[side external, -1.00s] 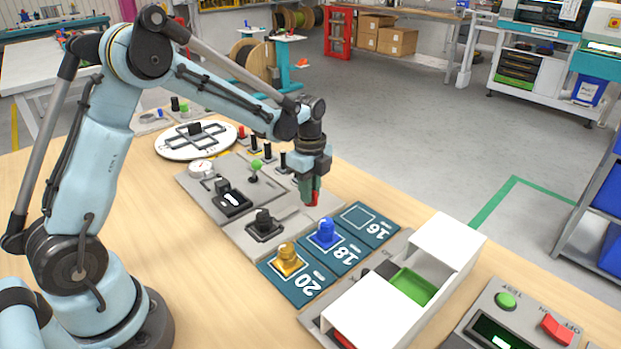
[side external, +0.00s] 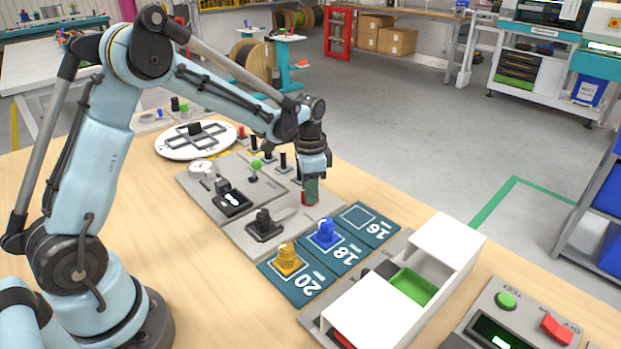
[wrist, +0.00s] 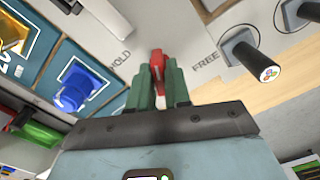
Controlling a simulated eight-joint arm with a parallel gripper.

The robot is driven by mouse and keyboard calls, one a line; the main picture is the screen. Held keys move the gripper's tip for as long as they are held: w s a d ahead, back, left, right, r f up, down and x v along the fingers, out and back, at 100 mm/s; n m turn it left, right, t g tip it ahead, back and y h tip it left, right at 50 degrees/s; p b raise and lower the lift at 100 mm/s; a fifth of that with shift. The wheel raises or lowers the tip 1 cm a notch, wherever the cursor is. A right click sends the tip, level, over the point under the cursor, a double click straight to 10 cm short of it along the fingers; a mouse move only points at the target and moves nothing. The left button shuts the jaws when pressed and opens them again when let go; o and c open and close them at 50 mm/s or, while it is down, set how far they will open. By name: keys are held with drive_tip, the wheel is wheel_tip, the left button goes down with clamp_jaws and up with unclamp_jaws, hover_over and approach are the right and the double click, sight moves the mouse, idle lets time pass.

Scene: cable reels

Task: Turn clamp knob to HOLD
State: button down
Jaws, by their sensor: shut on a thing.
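The red clamp knob (wrist: 157,66) sits between the green fingers of my gripper (wrist: 165,88) in the wrist view. The fingers are shut on it. Its visible end points between the printed HOLD label (wrist: 121,55) on the left and the FREE label (wrist: 206,60) on the right. In the side view my gripper (side external: 311,190) points down at the grey panel, and only a bit of red knob (side external: 304,198) shows beside the fingers. The knob's base is hidden.
A black knob block (side external: 264,226) sits left of my gripper. Yellow (side external: 287,260) and blue (side external: 325,233) pieces stand on numbered teal pads in front. A black-topped post (wrist: 248,55) is close on the FREE side. A white tray unit (side external: 447,240) is at the right.

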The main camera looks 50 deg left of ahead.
drive_tip(key=n, duration=0.6)
idle(0.3)
drive_tip(key=c, duration=1.1)
unclamp_jaws()
drive_tip(key=shift+r, duration=3.5)
